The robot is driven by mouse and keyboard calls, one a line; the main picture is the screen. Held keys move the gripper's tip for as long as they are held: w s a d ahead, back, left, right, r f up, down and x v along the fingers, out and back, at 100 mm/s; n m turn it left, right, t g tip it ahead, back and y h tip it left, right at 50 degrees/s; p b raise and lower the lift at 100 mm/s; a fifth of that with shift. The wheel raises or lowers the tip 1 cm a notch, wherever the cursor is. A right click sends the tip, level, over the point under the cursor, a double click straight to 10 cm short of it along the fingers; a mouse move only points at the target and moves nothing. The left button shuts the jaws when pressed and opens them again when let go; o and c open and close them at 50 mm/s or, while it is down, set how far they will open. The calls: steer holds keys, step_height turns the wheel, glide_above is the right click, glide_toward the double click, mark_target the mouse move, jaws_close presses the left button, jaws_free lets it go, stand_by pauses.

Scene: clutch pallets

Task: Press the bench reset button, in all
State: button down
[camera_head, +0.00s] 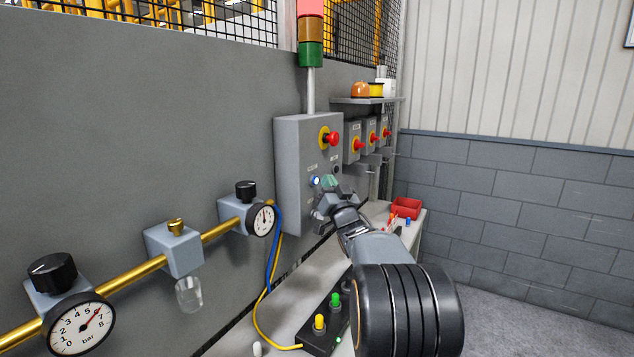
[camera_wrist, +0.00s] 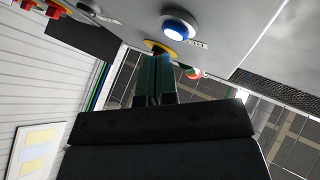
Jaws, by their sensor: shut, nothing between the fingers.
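A blue button with a lit white centre (camera_head: 315,181) sits on the front of the grey control box (camera_head: 293,170). It also shows in the wrist view, near the top middle, as a blue ring around a bright cap (camera_wrist: 177,30). The label lettering is too small to read, so I cannot confirm it is the bench reset. My gripper (camera_head: 329,181) is shut and empty, its green fingertips close to the box, just right of the blue button. In the wrist view the fingers (camera_wrist: 157,62) point up towards the panel, below the button. Contact with the button is not visible.
A red emergency stop on a yellow ring (camera_head: 333,139) sits above the blue button. A small dark knob (camera_head: 336,170) is beside my fingers. More red-button boxes (camera_head: 371,134) stand to the right. A red bin (camera_head: 406,207) and a black button pendant (camera_head: 327,318) lie on the bench.

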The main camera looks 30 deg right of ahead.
steer(key=shift+w+a+b, duration=0.4)
steer(key=shift+w+b, duration=0.2)
steer(key=shift+w, duration=0.15)
stand_by(1.2)
steer(key=shift+s+d, duration=0.1)
steer(key=shift+s, duration=0.05)
stand_by(0.3)
steer(key=shift+s+d+b, duration=0.3)
steer(key=shift+s+b, duration=0.2)
steer(key=shift+s, duration=0.15)
steer(key=shift+s+d+b, duration=0.25)
steer(key=shift+s+d, duration=0.15)
steer(key=shift+s, duration=0.35)
steer(key=shift+s+d+b, duration=0.25)
steer(key=shift+s+d, duration=0.15)
steer(key=shift+s, duration=0.3)
steer(key=shift+s+d+b, duration=0.25)
steer(key=shift+s+d, duration=0.15)
steer(key=shift+s, duration=0.35)
